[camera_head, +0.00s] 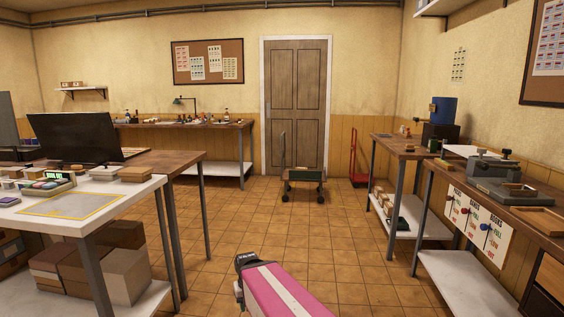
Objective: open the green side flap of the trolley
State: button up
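A small trolley (303,174) stands on the tiled floor in front of the brown door, far from me. It has a thin upright handle on its left side and dark wheels. My gripper's fingers do not show.
A white-topped table (130,193) and a wooden desk with a monitor (75,137) stand on the left. Workbenches (525,207) line the right wall. A red hand truck (358,172) stands right of the trolley. The floor (250,218) between is clear.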

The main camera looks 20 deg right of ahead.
aim_at(294, 174)
jog(key=i+l+z, duration=0.35)
jog(key=i, duration=0.3)
jog(key=i+l+z, duration=0.25)
jog(key=i, duration=0.65)
jog(key=i+z, duration=0.25)
jog(key=i, duration=2.5)
jog(key=i+j, duration=0.15)
jog(key=i, duration=1.75)
jog(key=l+z, duration=0.05)
jog(key=l, duration=0.1)
